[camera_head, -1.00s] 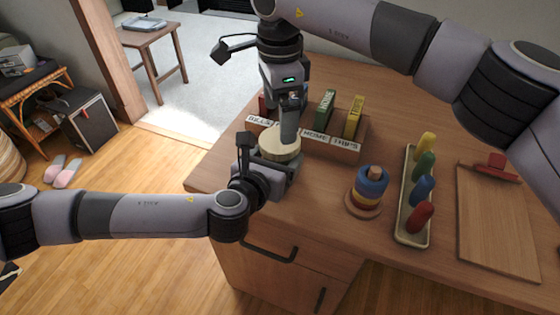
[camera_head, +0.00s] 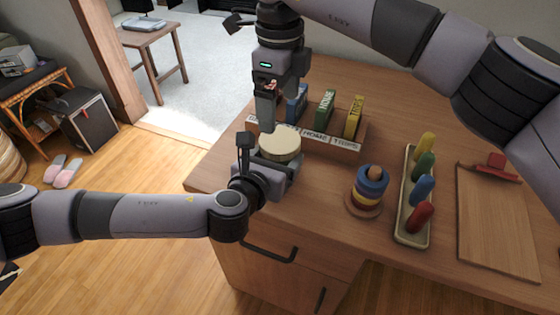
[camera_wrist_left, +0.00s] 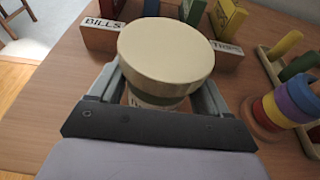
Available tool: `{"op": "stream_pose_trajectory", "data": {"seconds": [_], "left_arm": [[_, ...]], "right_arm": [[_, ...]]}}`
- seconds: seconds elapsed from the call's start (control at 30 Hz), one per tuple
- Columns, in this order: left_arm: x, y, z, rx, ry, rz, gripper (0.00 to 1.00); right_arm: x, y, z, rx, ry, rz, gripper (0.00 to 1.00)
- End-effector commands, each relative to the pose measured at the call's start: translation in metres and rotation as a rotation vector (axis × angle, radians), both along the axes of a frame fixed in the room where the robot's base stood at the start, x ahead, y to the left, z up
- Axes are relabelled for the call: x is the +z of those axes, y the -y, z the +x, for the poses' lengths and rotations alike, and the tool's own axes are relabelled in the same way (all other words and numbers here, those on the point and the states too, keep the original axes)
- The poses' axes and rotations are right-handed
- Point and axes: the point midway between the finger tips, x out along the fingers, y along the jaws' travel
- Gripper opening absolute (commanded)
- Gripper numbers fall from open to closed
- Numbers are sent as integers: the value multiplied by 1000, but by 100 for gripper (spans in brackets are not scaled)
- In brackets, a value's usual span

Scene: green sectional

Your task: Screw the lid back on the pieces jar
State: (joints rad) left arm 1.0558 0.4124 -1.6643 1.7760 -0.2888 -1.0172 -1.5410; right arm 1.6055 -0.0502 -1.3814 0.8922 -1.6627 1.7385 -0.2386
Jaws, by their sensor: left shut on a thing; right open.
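The pieces jar (camera_wrist_left: 158,101) stands on the wooden desk, its body mostly hidden by my left gripper. Its round cream lid (camera_head: 280,142) sits on top of it and looks level; the lid fills the upper middle of the left wrist view (camera_wrist_left: 166,52). I cannot tell how tightly the lid is seated. My left gripper (camera_head: 270,172) is shut around the jar's body below the lid. My right gripper (camera_head: 268,105) is open and empty, pointing down above and slightly behind the lid, apart from it.
A wooden sorter (camera_head: 335,143) with labelled slots and upright books stands just behind the jar. To the right are a ring stacker (camera_head: 370,188), a tray of coloured pegs (camera_head: 408,225) and a clipboard (camera_head: 495,225). The desk's left edge is close to the jar.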

Motion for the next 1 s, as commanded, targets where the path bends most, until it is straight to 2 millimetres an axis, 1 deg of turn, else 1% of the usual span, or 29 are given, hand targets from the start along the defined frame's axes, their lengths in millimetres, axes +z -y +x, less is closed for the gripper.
{"op": "stream_pose_trajectory", "data": {"seconds": [0.17, 0.43, 0.6, 0.73, 0.97, 1.0], "left_arm": [[0, 0, 0, -1, 1, -1, 0], [0, 0, 0, -1, 1, -1, 0], [0, 0, 0, 0, 1, 0, 0], [0, 0, 0, 0, 1, 0, 0], [0, 0, 0, 0, 1, 0, 0], [0, 0, 0, 0, 1, 0, 0]], "right_arm": [[-17, 0, 0, 1, -3, 0, 100], [-59, 1, 0, 1, -4, -1, 100], [-75, 0, 0, 0, -2, 1, 100], [-80, 0, 0, 1, 0, 0, 100], [-80, 0, 0, 1, 0, 0, 100], [-80, 0, 0, 1, 0, 0, 94]]}}
